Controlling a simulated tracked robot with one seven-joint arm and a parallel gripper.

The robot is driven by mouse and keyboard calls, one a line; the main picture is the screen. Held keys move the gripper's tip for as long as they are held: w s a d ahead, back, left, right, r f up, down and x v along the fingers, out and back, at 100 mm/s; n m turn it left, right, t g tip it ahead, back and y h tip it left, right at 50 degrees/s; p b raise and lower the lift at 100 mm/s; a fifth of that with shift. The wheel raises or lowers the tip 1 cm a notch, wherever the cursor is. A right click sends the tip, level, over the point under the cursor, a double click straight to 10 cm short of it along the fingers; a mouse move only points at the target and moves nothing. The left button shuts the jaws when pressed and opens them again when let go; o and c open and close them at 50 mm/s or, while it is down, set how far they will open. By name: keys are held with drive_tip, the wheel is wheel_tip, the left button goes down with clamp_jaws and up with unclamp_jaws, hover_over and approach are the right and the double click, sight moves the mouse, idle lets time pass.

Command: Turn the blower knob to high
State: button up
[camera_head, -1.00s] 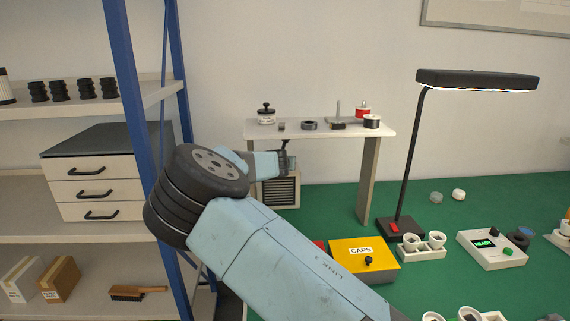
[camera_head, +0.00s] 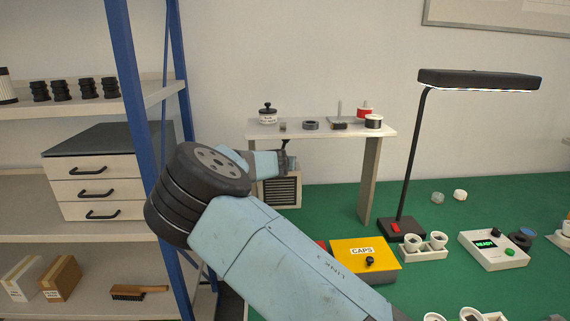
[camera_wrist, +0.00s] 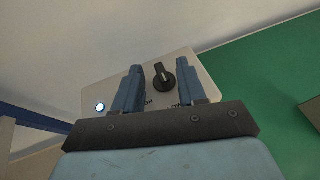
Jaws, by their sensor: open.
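The blower (camera_head: 281,190) is a pale box with a dark louvred grille, under the small white shelf in the head view. Its pale top panel (camera_wrist: 92,92) shows in the wrist view. The black blower knob (camera_wrist: 164,77) there has a white pointer line, directed to the upper left in the picture. Lettering below the knob is partly hidden by my gripper. My gripper (camera_wrist: 160,68) is open, its two blue fingers on either side of the knob with gaps; contact cannot be told. In the head view my gripper (camera_head: 289,163) is just above the blower.
A lit round white light (camera_wrist: 100,106) is on the panel's left. The white shelf (camera_head: 330,131) with small items stands above the blower. A yellow CAPS box (camera_head: 350,254) and a desk lamp (camera_head: 403,229) stand to the right. A blue rack post (camera_head: 133,110) is at left.

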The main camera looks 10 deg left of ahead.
drive_tip(key=v, duration=0.7)
drive_tip(key=shift+s, duration=0.25)
drive_tip(key=shift+c, duration=0.2)
